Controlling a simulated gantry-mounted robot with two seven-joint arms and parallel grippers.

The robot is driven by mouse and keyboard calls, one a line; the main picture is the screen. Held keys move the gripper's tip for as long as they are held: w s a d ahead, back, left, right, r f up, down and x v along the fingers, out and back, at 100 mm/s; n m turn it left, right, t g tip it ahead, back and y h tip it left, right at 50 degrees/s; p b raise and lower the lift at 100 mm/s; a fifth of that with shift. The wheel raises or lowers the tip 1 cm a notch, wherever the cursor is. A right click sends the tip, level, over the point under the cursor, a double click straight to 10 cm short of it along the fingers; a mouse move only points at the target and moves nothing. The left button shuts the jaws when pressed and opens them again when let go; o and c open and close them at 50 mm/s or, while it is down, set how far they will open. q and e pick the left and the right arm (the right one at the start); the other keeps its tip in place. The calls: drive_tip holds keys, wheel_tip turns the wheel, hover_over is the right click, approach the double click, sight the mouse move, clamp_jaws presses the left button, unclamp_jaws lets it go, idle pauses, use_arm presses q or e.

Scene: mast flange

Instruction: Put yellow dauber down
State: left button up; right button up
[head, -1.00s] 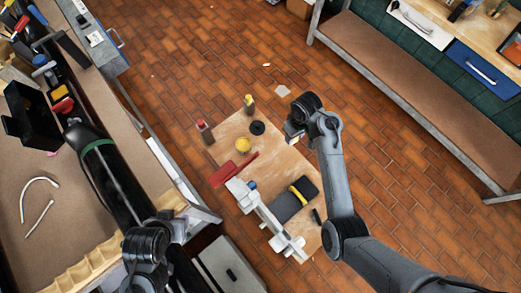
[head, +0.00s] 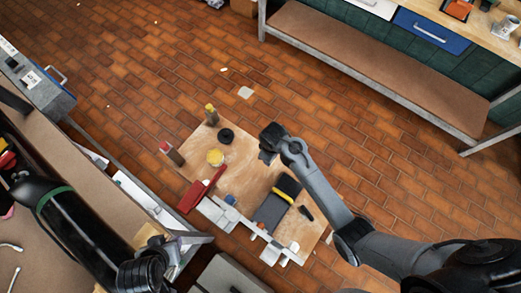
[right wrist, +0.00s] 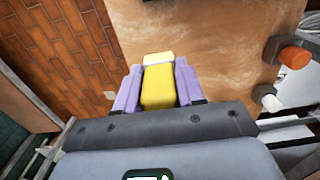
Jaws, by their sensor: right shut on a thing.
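The yellow dauber (right wrist: 158,85), a yellow block with a pale end, sits between the purple fingers of my right gripper (right wrist: 158,88) in the right wrist view. The fingers press on both its sides. In the head view the right gripper (head: 267,155) is over the right part of a wooden board (head: 240,165); the dauber is hidden there. Whether it touches the board cannot be told. The dark joint of my left arm (head: 145,275) shows at the bottom left, but I cannot make out its jaws.
On the board are a yellow-topped pot (head: 215,158), a black ring (head: 226,135), a yellow-capped bottle (head: 211,115), a red-capped bottle (head: 171,152), a red tool (head: 193,194) and a dark block with a yellow band (head: 277,203). A bench (head: 80,190) stands left. Board between ring and gripper is bare.

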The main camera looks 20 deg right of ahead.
drive_tip(key=w+f, duration=0.1)
drive_tip(key=w, duration=0.1)
drive_tip(key=w+f+b, duration=0.1)
drive_tip(key=w, duration=0.1)
drive_tip(key=w+a+f, duration=0.1)
drive_tip(key=w, duration=0.1)
drive_tip(key=shift+f+b, duration=0.35)
drive_tip(key=shift+b, duration=0.05)
wheel_tip(320, 180, down, 4)
drive_tip(key=shift+r+b, duration=0.2)
drive_tip(key=shift+b, duration=0.45)
drive_tip(key=shift+f, duration=0.2)
drive_tip(key=o, duration=1)
drive_tip(key=shift+f, duration=0.1)
drive_tip(key=shift+o, duration=0.2)
